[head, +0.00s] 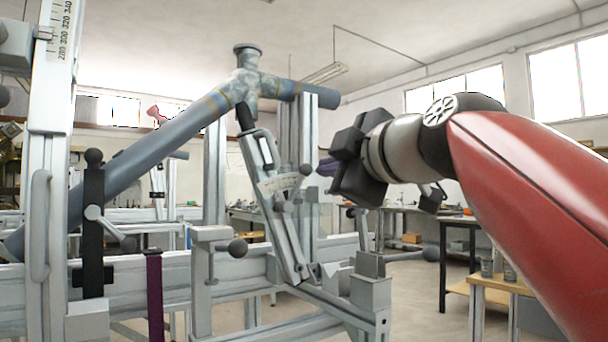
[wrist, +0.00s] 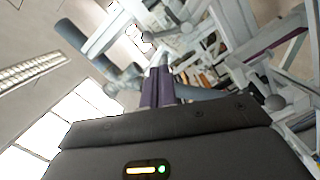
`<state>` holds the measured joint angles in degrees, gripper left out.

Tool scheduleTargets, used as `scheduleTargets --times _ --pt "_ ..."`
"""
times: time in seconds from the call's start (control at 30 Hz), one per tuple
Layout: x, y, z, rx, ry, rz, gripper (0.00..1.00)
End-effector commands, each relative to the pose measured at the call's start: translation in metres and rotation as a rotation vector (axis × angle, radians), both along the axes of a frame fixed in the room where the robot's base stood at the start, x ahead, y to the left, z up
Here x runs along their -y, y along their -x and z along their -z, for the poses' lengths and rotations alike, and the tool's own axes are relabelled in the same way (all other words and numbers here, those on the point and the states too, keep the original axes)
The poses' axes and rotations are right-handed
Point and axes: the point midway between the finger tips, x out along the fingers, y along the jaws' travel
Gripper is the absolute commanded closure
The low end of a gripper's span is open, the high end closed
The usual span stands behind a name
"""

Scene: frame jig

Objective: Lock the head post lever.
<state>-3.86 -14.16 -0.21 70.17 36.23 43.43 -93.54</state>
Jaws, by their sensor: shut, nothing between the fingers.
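My gripper (head: 326,167) is at the middle right in the head view, pointing left and away, its body hiding most of the fingers. In the wrist view its purple fingers (wrist: 158,86) are together, with nothing seen between them. Several ball-ended levers show on the jig: one on the dark upright post (head: 110,229), one on the low clamp (head: 230,248), one on the slanted scaled bracket (head: 285,205), and one at the right end (head: 418,254). I cannot tell which is the head post lever. The gripper appears apart from them all.
A blue-grey tube (head: 150,152) slants up to a metal lug (head: 246,85). A tall scaled column (head: 50,130) stands at left. The jig's rail (head: 170,275) crosses low. Workbenches (head: 490,285) stand at right behind my red arm.

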Motion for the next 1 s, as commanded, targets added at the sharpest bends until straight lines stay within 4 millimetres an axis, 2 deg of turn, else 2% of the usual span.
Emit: scheduleTargets --times 0.17,0.5,0.63,0.8,1.0 --pt "-0.005 -0.011 0.0 -0.003 0.0 0.001 1.0" --pt "-0.033 -0.064 0.003 -0.004 0.0 0.001 1.0" --pt "-0.041 -0.079 0.004 -0.004 0.0 0.001 1.0" --pt "-0.046 -0.088 0.005 -0.001 0.0 0.002 1.0" --pt "-0.046 -0.089 0.006 -0.001 0.0 0.002 1.0"
